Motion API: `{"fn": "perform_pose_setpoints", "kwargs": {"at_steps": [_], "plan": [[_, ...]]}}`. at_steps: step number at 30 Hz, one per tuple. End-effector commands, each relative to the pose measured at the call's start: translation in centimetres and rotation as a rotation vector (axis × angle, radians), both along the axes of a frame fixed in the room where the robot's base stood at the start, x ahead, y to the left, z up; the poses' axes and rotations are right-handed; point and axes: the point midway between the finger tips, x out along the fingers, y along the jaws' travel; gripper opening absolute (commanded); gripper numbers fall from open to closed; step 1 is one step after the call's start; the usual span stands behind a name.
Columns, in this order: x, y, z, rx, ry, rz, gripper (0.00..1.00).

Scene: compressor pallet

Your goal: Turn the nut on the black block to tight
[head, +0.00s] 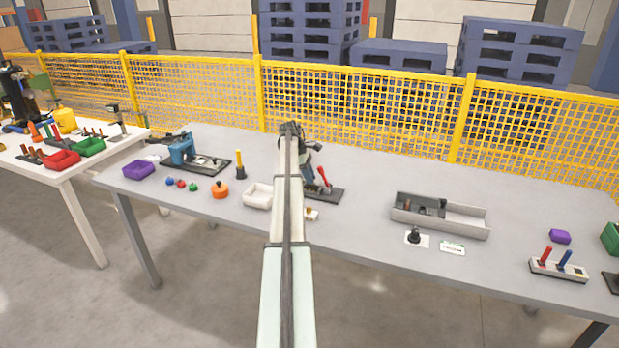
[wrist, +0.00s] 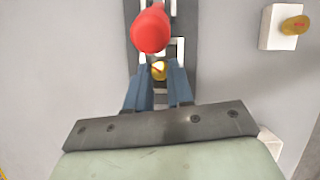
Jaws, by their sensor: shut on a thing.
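In the wrist view, my gripper (wrist: 159,76) has its two blue-grey fingers shut on a small brass-coloured nut (wrist: 159,70). The nut sits over a dark block (wrist: 186,12) with pale parts around it. A red rounded handle (wrist: 150,30) stands just beyond the fingertips and hides part of the block. In the head view, the dark base (head: 328,195) and the red handle (head: 323,175) show right of my arm. My arm hides the nut and the fingertips there. How tight the nut is cannot be told.
A white block with a brass-coloured knob (wrist: 291,25) stands right of the fingers. A yellow fence (head: 375,110) runs behind the table.

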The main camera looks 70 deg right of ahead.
Motion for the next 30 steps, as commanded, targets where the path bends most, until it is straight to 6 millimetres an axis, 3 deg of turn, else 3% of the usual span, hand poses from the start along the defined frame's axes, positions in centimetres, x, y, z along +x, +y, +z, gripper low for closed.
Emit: {"fn": "perform_pose_setpoints", "kwargs": {"at_steps": [18, 30], "plan": [[-0.06, -0.59, -0.04, 0.002, 0.000, -0.549, 0.00], [-0.18, -0.61, -0.05, 0.003, 0.000, -0.735, 0.00]]}}
